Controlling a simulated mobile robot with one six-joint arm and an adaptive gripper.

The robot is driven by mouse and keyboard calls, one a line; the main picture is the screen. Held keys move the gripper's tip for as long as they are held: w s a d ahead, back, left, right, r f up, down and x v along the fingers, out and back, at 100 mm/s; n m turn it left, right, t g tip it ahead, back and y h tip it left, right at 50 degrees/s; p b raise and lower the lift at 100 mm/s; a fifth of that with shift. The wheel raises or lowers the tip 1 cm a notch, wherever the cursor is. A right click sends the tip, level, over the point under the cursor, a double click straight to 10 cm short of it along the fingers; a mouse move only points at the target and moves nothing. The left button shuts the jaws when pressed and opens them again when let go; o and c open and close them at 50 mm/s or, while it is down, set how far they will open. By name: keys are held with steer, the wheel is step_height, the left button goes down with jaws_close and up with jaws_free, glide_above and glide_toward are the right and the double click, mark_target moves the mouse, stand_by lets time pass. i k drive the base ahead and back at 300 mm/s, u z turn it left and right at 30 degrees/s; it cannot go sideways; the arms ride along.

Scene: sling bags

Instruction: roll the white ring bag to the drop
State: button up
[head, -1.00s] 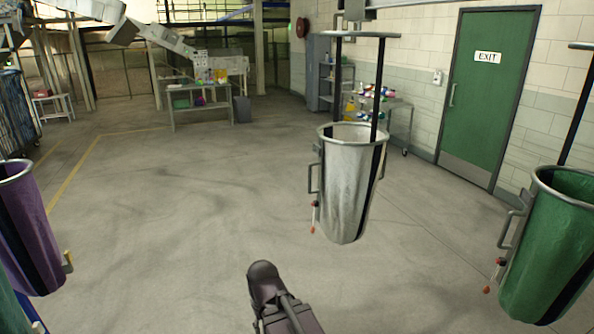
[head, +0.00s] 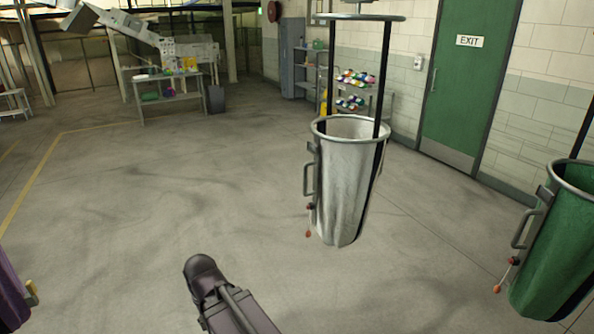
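The white ring bag (head: 338,195) hangs upright from a metal ring on two dark straps, right of centre in the head view. A grey handle (head: 309,180) sticks out from its left side, and a small red-tipped cord (head: 308,232) hangs below it. My dark arm shows at the bottom, left of the bag and apart from it in the picture. My gripper's fingers cannot be made out in this view.
A green bag (head: 560,250) hangs at the right, and part of a purple bag (head: 10,295) shows at lower left. A bench (head: 170,100) and a shelf rack (head: 352,90) stand further back. A green exit door (head: 465,85) is behind. Open floor lies left of the white bag.

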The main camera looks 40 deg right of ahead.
mark_target(348, 151)
steer(key=z, duration=0.15)
steer(key=i, duration=0.8)
steer(key=z, duration=0.55)
steer(key=i, duration=0.6)
steer(key=z, duration=0.3)
